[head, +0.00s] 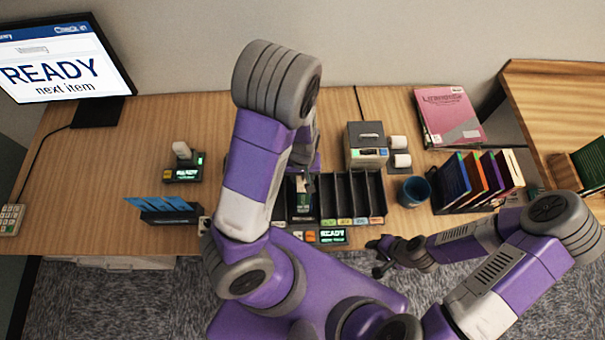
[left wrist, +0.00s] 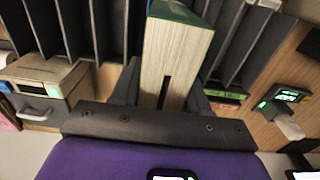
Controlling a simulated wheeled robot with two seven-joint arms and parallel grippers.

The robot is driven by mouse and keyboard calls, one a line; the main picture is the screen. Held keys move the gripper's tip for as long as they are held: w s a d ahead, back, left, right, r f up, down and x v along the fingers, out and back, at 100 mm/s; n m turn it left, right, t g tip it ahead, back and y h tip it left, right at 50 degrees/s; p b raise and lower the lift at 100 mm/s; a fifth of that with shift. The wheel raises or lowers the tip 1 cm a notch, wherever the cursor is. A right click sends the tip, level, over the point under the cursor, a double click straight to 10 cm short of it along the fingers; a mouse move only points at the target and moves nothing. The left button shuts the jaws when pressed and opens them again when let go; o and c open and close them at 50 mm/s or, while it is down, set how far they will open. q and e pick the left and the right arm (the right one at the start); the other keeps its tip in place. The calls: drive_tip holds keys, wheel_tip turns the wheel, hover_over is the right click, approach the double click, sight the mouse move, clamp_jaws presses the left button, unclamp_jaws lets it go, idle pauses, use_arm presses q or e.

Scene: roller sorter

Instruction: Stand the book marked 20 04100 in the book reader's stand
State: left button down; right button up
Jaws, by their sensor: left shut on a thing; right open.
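My left gripper (head: 304,186) is shut on a book (left wrist: 174,60) above the dark slotted rack (left wrist: 105,25). In the left wrist view the book shows pale page edges and a green cover between the two dark fingers. Its marking cannot be read. A black unit with a lit READY screen (head: 332,235) and coloured buttons sits at the table's front edge, just before the rack; I cannot tell whether it belongs to the book reader's stand. My right gripper (head: 380,258) is open and empty near the front edge. My left arm hides part of the rack.
A printer-like box (head: 366,145), a blue cup (head: 412,191) and a rack of upright books (head: 475,180) stand to the right. A pink book (head: 449,115) lies behind. A small scanner unit (head: 183,170) and a blue-card holder (head: 168,212) stand left. The table's left part is mostly clear.

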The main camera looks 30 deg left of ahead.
use_arm(q)
drive_tip(key=shift+f+b, duration=0.45)
drive_tip(key=shift+f, duration=0.15)
drive_tip(key=shift+c, duration=2.4)
unclamp_jaws()
drive_tip(key=shift+r, duration=0.1)
wheel_tip(320, 180, up, 8)
drive_tip(key=p, duration=0.3)
drive_tip(key=shift+f, duration=0.25)
